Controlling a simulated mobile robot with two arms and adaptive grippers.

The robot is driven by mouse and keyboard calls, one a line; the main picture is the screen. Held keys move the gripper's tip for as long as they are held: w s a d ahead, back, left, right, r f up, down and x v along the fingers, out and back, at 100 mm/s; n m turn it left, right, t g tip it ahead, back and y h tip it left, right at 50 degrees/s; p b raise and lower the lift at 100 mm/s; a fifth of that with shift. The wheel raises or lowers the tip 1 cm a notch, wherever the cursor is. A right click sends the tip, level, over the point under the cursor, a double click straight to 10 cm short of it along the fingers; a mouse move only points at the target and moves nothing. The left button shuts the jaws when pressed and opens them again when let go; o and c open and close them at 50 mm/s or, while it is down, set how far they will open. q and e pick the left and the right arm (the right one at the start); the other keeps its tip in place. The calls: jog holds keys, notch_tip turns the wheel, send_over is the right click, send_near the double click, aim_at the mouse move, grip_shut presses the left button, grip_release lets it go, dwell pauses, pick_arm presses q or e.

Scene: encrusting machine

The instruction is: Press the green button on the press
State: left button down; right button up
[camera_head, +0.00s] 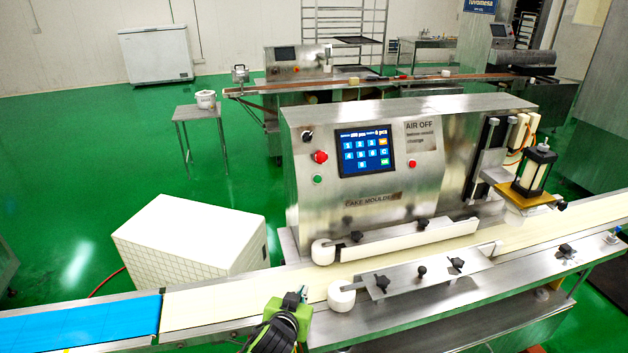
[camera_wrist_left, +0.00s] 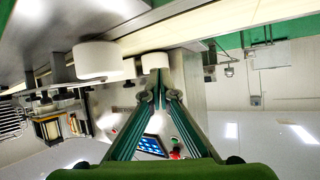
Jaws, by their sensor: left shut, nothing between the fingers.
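The press (camera_head: 368,212) is a steel machine with a blue touch screen (camera_head: 365,149). Its small green button (camera_head: 318,180) is on the front panel, left of the screen and below a red mushroom knob (camera_head: 320,157). My left gripper (camera_head: 303,292), green and black, is shut and empty at the bottom of the head view, in front of the conveyor and well below and apart from the button. In the left wrist view, the screen (camera_wrist_left: 152,145) shows upside down between the shut fingers (camera_wrist_left: 162,76). My right gripper is not in view.
The conveyor belt (camera_head: 235,293) runs across in front of the press. White rollers (camera_head: 341,296) and a steel guide plate (camera_head: 420,273) stand on it. A second red button (camera_head: 412,163) is right of the screen. A white tiled box (camera_head: 190,240) stands at the left.

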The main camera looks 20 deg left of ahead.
pick_arm(q)
jog(key=w+r+t, duration=0.4)
jog(key=w+r, duration=0.4)
jog(key=r, duration=0.3)
jog(key=t+h, duration=0.1)
jog(key=t, duration=0.2)
send_near(318, 179)
jog(key=d+r, duration=0.6)
jog(key=shift+a+r, duration=0.1)
jog(key=shift+r, duration=0.05)
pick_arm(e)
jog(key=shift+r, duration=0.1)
pick_arm(q)
jog(key=w+a+f+b, duration=0.4)
jog(key=w+b, duration=0.1)
jog(key=w, duration=0.1)
jog(key=shift+w+a, duration=0.25)
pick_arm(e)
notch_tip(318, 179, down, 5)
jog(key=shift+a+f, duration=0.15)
pick_arm(q)
jog(key=shift+f, duration=0.1)
